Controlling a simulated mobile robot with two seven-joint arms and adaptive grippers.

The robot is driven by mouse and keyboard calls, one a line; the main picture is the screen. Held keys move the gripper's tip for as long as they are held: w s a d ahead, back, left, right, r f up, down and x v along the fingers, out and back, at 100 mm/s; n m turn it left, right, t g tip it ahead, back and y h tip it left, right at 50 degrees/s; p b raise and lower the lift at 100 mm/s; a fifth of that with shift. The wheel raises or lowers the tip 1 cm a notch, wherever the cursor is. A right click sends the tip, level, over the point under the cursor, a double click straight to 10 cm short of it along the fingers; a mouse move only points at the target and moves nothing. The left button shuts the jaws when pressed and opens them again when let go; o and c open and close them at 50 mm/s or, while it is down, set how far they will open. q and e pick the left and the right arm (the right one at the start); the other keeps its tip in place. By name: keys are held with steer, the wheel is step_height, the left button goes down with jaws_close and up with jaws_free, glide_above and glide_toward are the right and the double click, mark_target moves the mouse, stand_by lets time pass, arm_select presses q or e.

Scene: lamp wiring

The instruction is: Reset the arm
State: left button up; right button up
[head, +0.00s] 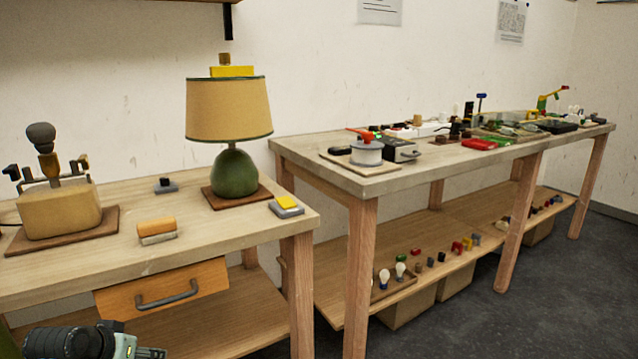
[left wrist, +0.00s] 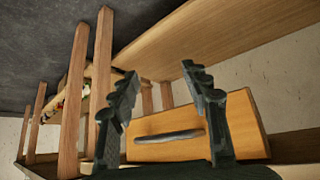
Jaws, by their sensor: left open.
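My left gripper (left wrist: 165,120) is open and empty in the left wrist view, its two dark fingers spread apart. Behind its fingers shows the wooden drawer front (left wrist: 180,147) with a grey handle. In the head view part of my left arm and gripper (head: 140,352) shows at the bottom left, below the drawer (head: 160,288) of the near table. The fingers are partly cut off by the lower edge there. My right gripper is in neither view.
The near table (head: 120,265) bears a green lamp (head: 236,174) with a tan shade, a wooden block device (head: 60,208) and small blocks. A longer bench (head: 345,181) to the right carries many small parts. Its lower shelf (head: 335,300) holds bulbs and coloured pieces. Dark floor (head: 520,318) lies clear at right.

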arm_select(q)
steer(key=s+d+f+m+g, duration=0.1)
steer(key=s+d+f, duration=0.3)
steer(key=s+f, duration=0.8)
steer(key=s+d+f+m+g+y, duration=0.1)
steer(key=s+d+f+g, duration=0.2)
steer(key=s+f, duration=0.9)
step_height(320, 180, down, 2)
steer(key=shift+s+d+f+g, duration=0.2)
steer(key=shift+s+d+g, duration=0.15)
steer(key=shift+d, duration=0.2)
